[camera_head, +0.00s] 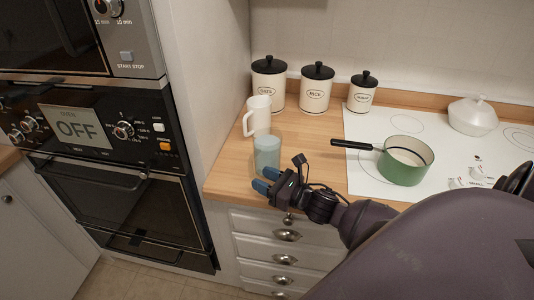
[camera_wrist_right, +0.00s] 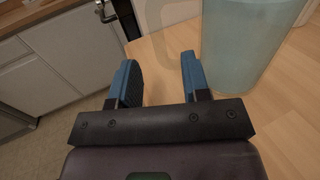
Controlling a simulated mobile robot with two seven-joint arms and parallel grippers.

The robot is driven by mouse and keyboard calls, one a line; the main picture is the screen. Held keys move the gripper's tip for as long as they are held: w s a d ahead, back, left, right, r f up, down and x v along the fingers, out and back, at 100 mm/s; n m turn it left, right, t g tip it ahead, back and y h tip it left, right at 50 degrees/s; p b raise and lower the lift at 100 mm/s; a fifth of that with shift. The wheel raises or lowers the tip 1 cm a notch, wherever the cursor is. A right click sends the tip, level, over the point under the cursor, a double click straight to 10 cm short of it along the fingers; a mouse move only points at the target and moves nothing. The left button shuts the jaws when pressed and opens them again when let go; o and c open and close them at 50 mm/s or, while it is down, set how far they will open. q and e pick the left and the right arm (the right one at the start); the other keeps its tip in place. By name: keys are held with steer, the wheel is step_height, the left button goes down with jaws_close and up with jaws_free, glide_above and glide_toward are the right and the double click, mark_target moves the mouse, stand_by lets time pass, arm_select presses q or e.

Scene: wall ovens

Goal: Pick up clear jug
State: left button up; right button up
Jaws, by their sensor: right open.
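A translucent pale-blue container (camera_head: 267,153), which looks like the clear jug, stands upright on the wooden counter near its front edge. In the right wrist view the container (camera_wrist_right: 243,45) is large at upper right, beside and beyond the right finger. A pale handle-like loop shows to its left; I cannot tell which vessel it belongs to. My right gripper (camera_head: 266,180) is open and empty at the counter's front edge, just in front of the container. Its blue fingers (camera_wrist_right: 159,62) are apart with nothing between them. My left gripper is not in view.
A white handled pitcher (camera_head: 259,116) stands right behind the container. Black-lidded canisters (camera_head: 316,90) line the wall. A green pan (camera_head: 402,172) sits on the white hob (camera_head: 360,122), its handle reaching left. Wall ovens (camera_head: 130,210) stand left. Drawers (camera_head: 262,234) are below the counter.

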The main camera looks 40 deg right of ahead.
mark_target(253, 174)
steer(key=shift+p+x, duration=0.3)
steer(key=shift+x, duration=1.95)
steer(key=shift+c, duration=0.2)
jaws_close()
steer(key=shift+r, duration=0.1)
